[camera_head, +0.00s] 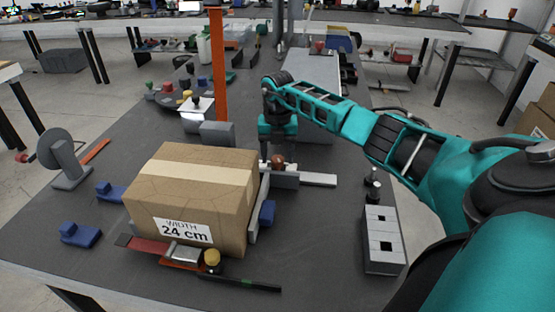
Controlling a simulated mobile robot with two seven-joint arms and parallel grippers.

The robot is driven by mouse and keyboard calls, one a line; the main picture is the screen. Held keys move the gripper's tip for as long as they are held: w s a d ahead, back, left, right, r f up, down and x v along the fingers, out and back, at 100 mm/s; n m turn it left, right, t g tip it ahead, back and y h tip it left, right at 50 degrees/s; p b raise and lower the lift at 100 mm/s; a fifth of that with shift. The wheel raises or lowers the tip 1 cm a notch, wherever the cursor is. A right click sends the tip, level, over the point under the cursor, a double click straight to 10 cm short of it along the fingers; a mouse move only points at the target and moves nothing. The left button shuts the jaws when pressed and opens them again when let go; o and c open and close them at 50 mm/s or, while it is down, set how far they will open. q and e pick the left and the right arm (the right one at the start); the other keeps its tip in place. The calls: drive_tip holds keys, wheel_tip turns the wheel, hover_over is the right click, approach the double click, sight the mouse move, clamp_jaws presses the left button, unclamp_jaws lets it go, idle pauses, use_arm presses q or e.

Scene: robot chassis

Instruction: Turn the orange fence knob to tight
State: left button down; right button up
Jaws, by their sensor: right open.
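The small orange-brown knob (277,161) sits on top of the grey fence block (281,176), just right of a cardboard box (190,196). My right gripper (277,157) points down over this knob, with its pale fingers apart, one on each side of it. I cannot tell whether the fingers touch the knob. The gripper body hides what lies directly behind the knob. My left gripper is out of view.
The box bears a "WIDTH 24 cm" label. A yellow-topped knob (211,257) on a clamp stands at its front. A grey slotted block (383,240) stands at the right, an orange post (218,70) behind. Table between fence and slotted block is mostly clear.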

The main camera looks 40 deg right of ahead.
drive_tip(key=shift+f, duration=0.95)
drive_tip(key=c, duration=1)
drive_tip(key=shift+r, duration=0.1)
drive_tip(key=shift+r+m+p, duration=0.1)
drive_tip(key=shift+m+p, duration=0.75)
drive_tip(key=shift+m, duration=0.35)
drive_tip(key=shift+m+p, duration=1.05)
drive_tip(key=shift+m, duration=0.65)
